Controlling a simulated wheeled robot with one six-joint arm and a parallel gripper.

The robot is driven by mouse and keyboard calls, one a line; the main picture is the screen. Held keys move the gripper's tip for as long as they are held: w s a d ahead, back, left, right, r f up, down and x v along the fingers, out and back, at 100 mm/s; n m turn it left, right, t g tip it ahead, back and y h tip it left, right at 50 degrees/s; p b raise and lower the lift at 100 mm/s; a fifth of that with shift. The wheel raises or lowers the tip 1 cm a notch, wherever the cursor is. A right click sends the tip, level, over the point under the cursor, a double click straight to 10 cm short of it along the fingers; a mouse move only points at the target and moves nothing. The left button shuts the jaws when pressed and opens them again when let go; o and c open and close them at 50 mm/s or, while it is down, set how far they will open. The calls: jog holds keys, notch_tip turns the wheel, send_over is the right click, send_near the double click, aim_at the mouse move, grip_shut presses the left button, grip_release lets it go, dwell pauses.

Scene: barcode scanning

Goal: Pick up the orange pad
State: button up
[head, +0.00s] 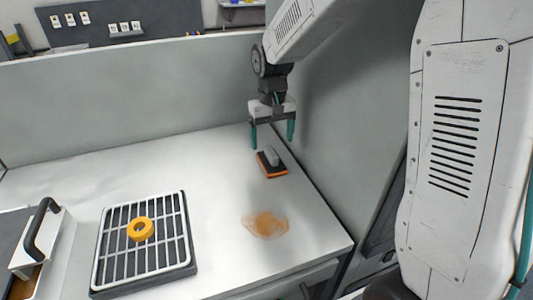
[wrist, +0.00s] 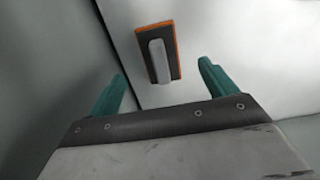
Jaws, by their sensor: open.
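The orange pad (head: 271,163) lies on the metal worktop near its right edge in the head view. It has a dark top, an orange edge and a light grey grip block on it. It also shows in the wrist view (wrist: 174,76), ahead of and roughly between the fingers. My gripper (head: 272,146) hangs above the pad with its two teal fingers pointing down, open and apart from it. In the wrist view, my gripper (wrist: 164,82) shows its fingers spread on either side with nothing between them.
A black grated tray (head: 108,274) with a yellow ring (head: 141,229) stands at front left. An orange-brown stain (head: 265,224) marks the worktop (head: 222,180) in front of the pad. A dark-handled device (head: 38,240) is at far left. Upright panels (head: 150,97) border the back and right.

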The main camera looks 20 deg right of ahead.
aim_at(271, 151)
jog(key=shift+w+r, duration=0.2)
jog(key=shift+w, duration=0.15)
notch_tip(271, 151, down, 8)
jog(key=shift+w+r, duration=0.1)
jog(key=shift+r, duration=0.1)
jog(key=c, duration=1.2)
jog(key=shift+r, duration=0.2)
jog(key=shift+r, duration=0.6)
jog(key=shift+s+r, duration=0.2)
jog(key=shift+r, duration=0.95)
jog(key=s, duration=0.9)
jog(key=s+r, duration=0.1)
jog(key=s, duration=0.4)
jog(key=shift+s, duration=0.15)
jog(key=shift+s+r, duration=0.1)
jog(key=shift+s, duration=0.6)
